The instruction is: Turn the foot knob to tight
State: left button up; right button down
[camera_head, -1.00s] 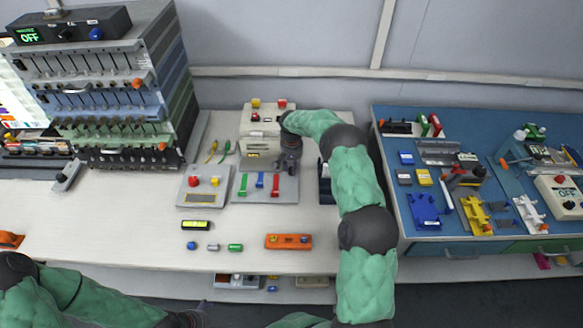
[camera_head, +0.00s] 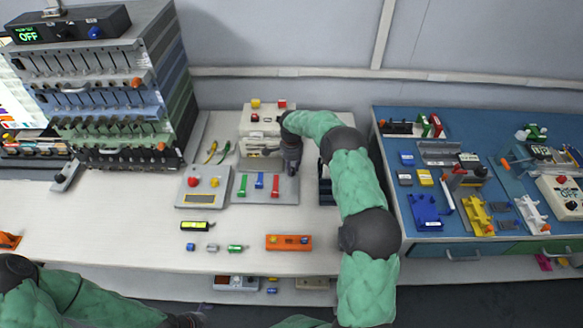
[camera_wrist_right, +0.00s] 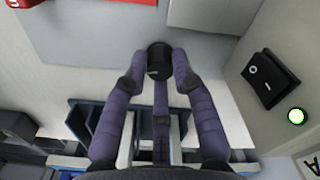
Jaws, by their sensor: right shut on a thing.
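A round black knob (camera_wrist_right: 159,60) shows in the right wrist view, at the edge of a light grey plate; I take it to be the foot knob. My right gripper (camera_wrist_right: 158,72) has its purple-grey fingers shut around this knob. In the head view my right gripper (camera_head: 291,162) points down at the back right of the grey plate (camera_head: 240,198), and it hides the knob there. No tight or loose marking is readable. My left arm lies at the lower left of the head view, with its gripper (camera_head: 192,320) cut by the bottom edge.
The plate carries green, blue and red clamps (camera_head: 260,181). A beige machine (camera_head: 258,122) stands behind it. A button box (camera_head: 202,197) is to its left. An orange block (camera_head: 288,242) lies in front.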

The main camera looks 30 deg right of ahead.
jog(key=shift+m, duration=0.5)
jog(key=c, duration=1)
grip_release()
notch_tip(320, 180, up, 12)
